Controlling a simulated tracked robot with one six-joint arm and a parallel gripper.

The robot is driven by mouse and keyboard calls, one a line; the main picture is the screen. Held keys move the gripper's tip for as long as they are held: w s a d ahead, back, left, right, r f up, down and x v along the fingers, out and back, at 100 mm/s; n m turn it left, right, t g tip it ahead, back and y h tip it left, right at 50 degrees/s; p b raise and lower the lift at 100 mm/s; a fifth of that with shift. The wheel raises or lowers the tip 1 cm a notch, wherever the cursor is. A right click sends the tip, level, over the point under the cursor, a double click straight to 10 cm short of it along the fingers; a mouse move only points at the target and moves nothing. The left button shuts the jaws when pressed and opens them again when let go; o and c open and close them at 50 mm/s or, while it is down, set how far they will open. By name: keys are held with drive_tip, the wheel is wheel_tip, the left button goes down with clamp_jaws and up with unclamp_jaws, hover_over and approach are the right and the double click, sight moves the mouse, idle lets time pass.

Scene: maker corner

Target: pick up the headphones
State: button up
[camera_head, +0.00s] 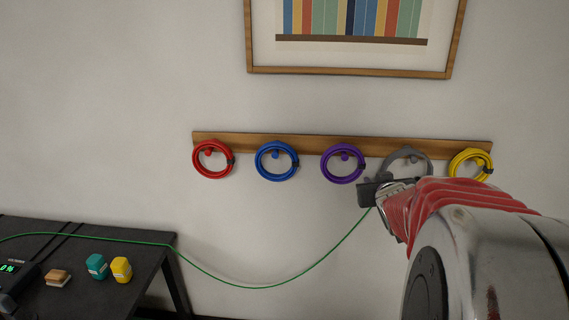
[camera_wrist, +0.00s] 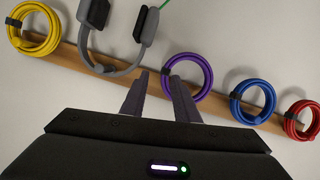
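The grey headphones with dark ear cups hang from the wooden rail; in the wrist view their band (camera_wrist: 112,71) lies at the rail, left of my fingers, and the cups are at the top edge. In the head view their grey band (camera_head: 410,155) shows between the purple and yellow coils, with the lower part partly hidden by my arm. A green cable runs from one cup. My gripper (camera_wrist: 160,75) has its two fingers apart with nothing held between them. Its tips point toward the rail beside the headphones, near the purple coil. The fingers are not clear in the head view.
The wooden rail (camera_head: 310,144) also holds red (camera_head: 198,160), blue (camera_head: 258,162), purple (camera_head: 326,165) and yellow (camera_head: 453,168) cable coils. A framed picture (camera_head: 350,72) hangs above. A black table (camera_head: 150,244) with small items stands lower left. The green cable (camera_head: 240,287) sags between table and headphones.

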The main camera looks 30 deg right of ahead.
drive_tip(key=s+d+f+t+h, duration=0.1)
drive_tip(key=s+d+f+t, duration=0.15)
drive_tip(key=d, duration=0.95)
drive_tip(key=t, duration=0.2)
approach(431, 173)
drive_tip(key=v, duration=0.2)
drive_tip(key=shift+a+r+g, duration=0.1)
drive_tip(key=shift+r+g, duration=0.05)
drive_tip(key=shift+g, duration=0.1)
drive_tip(key=shift+x, duration=4.4)
drive_tip(key=shift+x, duration=2.6)
drive_tip(key=shift+r, duration=0.15)
drive_tip(key=shift+c, duration=0.7)
